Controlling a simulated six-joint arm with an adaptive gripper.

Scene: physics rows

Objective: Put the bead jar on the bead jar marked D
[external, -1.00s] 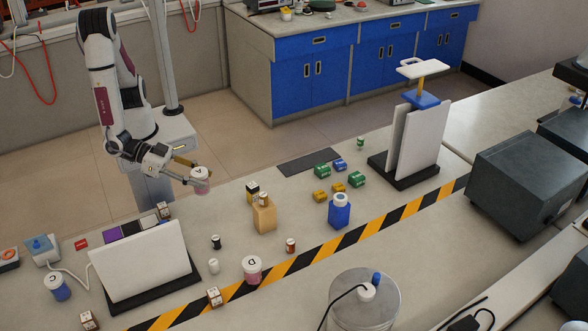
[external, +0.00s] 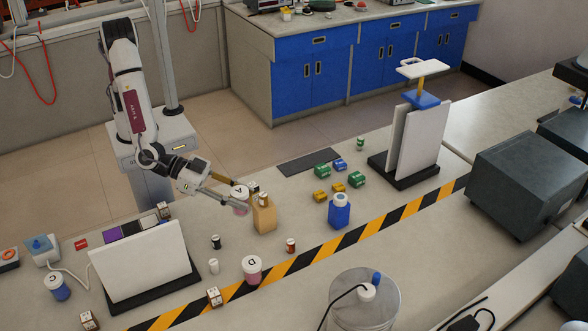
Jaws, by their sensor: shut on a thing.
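The bead jar marked D (external: 252,271), pink with a white lid, stands on the bench beside the striped tape. My gripper (external: 241,193) is shut on another pink bead jar with a white lid marked A (external: 241,208). The held jar is just left of the tan bottle (external: 264,216), behind jar D in the picture. I cannot tell whether it touches the tan bottle or how high it is above the bench. A third jar, marked C (external: 57,287), has blue contents and stands at the far left.
Small vials, one black (external: 216,242), one white (external: 213,266) and one brown (external: 291,245), stand around jar D. A white panel on a black base (external: 145,262) stands to the left. A blue bottle (external: 339,213) and a clear container (external: 364,305) are to the right.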

